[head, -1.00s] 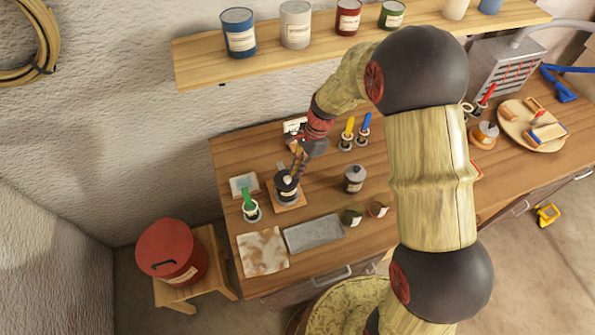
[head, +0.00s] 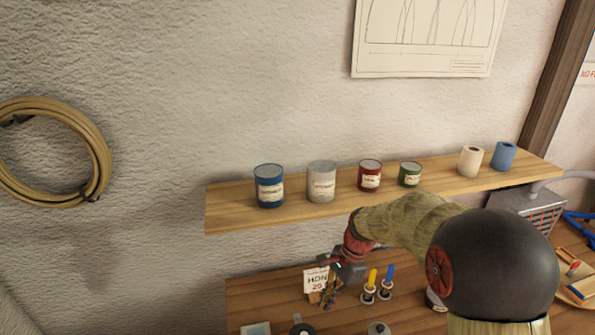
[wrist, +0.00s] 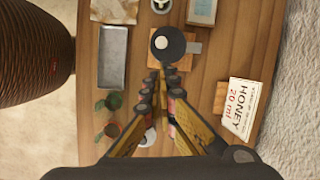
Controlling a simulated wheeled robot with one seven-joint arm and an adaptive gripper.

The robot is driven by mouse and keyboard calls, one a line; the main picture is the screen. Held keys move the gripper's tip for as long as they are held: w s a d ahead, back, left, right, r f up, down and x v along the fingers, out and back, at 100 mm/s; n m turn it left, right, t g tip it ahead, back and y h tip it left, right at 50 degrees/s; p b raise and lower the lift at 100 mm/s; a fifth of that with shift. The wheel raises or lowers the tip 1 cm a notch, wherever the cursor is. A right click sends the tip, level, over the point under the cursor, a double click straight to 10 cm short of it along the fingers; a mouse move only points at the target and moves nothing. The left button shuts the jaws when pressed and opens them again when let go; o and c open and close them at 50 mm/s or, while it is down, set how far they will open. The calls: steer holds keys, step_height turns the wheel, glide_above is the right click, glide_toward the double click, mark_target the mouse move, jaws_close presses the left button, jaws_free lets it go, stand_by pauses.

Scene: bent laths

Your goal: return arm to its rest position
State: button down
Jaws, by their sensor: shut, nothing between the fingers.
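My arm reaches over the workbench (head: 255,300), with its big dark joint at the lower right of the head view. My gripper (head: 328,298) hangs above the bench, below the wall shelf and beside the honey card (head: 315,280). In the wrist view my gripper (wrist: 165,73) has its fingers together at the tips with nothing between them. The gap between the tips and the pot cannot be judged.
The shelf (head: 230,212) with several cans and cups runs above my gripper. Yellow (head: 371,280) and blue-handled tools (head: 388,277) stand to its right. The wrist view shows a grey tray (wrist: 112,58), small pots (wrist: 107,103) and a large brown ribbed thing (wrist: 32,50).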

steer(key=s+d+r+n+t+h+b, duration=0.1)
steer(key=s+n+b, duration=0.3)
steer(key=s, duration=0.4)
steer(key=s+d+r+n+t+h+b, duration=0.1)
steer(key=s+d+r+n+t+b, duration=0.2)
steer(key=s, duration=0.5)
steer(key=s+d+r+n+t+h+b, duration=0.1)
steer(key=s+d+r+n+t+b, duration=0.1)
steer(key=s+d+n+b, duration=0.2)
steer(key=s+n+b, duration=0.1)
steer(key=s+n, duration=0.2)
steer(key=s, duration=0.1)
steer(key=shift+s+d+r+t+b, duration=0.15)
steer(key=shift+s+d+t+b, duration=0.05)
steer(key=shift+s+t+b, duration=0.2)
